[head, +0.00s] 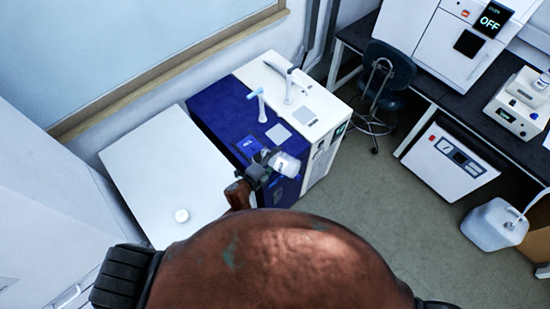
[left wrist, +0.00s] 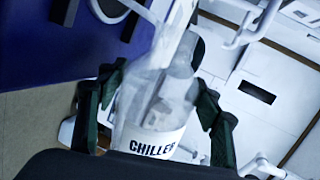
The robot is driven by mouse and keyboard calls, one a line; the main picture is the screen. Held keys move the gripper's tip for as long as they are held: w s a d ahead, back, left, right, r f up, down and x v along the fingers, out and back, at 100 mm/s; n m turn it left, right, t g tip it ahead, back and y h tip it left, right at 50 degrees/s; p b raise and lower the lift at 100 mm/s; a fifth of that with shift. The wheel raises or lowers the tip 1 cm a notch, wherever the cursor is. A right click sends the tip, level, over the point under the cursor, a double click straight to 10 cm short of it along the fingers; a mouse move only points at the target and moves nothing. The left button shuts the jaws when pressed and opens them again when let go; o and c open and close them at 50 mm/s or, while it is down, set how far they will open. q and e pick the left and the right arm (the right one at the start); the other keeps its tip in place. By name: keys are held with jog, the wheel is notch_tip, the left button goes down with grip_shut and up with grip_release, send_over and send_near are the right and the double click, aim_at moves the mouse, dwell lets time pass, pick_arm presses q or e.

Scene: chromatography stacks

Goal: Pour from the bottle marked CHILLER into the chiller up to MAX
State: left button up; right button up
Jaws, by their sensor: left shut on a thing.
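My left gripper (head: 262,168) is shut on a clear bottle (head: 287,164), holding it in front of a blue-sided unit. In the left wrist view the bottle (left wrist: 155,100) sits between the two dark fingers, with a white label reading CHILLER. The bottle looks tilted in the head view; its liquid level is not clear. The blue and white unit (head: 222,112) has a blue top with a pale blue-headed post (head: 257,103) and a white part beside it. I cannot read which machine is the chiller, and no MAX mark is readable. My right gripper is out of view.
A dark chair (head: 388,70), a white box with a display (head: 450,160) and a white jug (head: 493,225) are to the right. Open floor lies between.

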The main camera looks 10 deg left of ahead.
aim_at(277, 155)
pick_arm(q)
jog(key=shift+r, duration=0.1)
jog(key=shift+s+d+r+m+t+y+b, duration=0.15)
jog(key=shift+m+y+b, duration=0.1)
jog(key=shift+m, duration=0.15)
jog(key=shift+w+d+r+m+t+y+b, duration=0.15)
jog(key=shift+m+b, duration=0.1)
jog(key=shift+m, duration=0.15)
jog(key=shift+s+d+r+m+t+y+p, duration=0.1)
jog(key=shift+s+r+m+t+y+p, duration=0.2)
jog(key=shift+r+m, duration=0.5)
jog(key=shift+w+d+r+m+y+p, duration=0.1)
jog(key=shift+r+m+y, duration=0.4)
jog(key=shift+r, duration=0.4)
